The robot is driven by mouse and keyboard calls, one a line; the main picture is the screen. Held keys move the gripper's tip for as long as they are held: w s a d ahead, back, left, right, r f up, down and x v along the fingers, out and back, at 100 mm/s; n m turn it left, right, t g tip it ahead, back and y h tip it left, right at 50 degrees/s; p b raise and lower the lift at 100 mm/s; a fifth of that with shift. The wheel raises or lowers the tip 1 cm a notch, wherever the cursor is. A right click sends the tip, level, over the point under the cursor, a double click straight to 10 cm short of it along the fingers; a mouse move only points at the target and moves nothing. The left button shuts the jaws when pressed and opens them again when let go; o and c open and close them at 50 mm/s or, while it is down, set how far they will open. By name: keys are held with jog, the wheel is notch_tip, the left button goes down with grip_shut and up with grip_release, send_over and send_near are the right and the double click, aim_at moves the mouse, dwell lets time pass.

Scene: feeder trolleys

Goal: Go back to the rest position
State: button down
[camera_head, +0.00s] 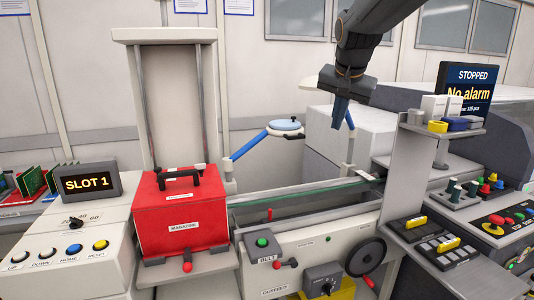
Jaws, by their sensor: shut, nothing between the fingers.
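My gripper (341,112) hangs from my dark grey arm at the upper right of the picture. It points downward with its blue fingers shut and nothing held between them. It is above the conveyor area and clear of it. The red magazine box (181,217) with a black handle stands upright on the loader, left of and lower than my gripper.
A belt panel (300,255) with buttons, a lever and a black handwheel is below. A blue-armed fixture (285,126) stands left of my gripper. At right are a shelf (442,130) with small items and a screen (467,88) reading "STOPPED, No alarm". A display (86,184) reads "SLOT 1".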

jog(key=s+f+n+g+b, duration=0.1)
jog(key=s+f+n+g, duration=0.4)
jog(key=s+f, duration=2.3)
notch_tip(320, 180, down, 3)
jog(key=shift+s+r+n+y, duration=0.2)
jog(key=shift+s+n+y, duration=0.15)
jog(key=shift+n, duration=0.35)
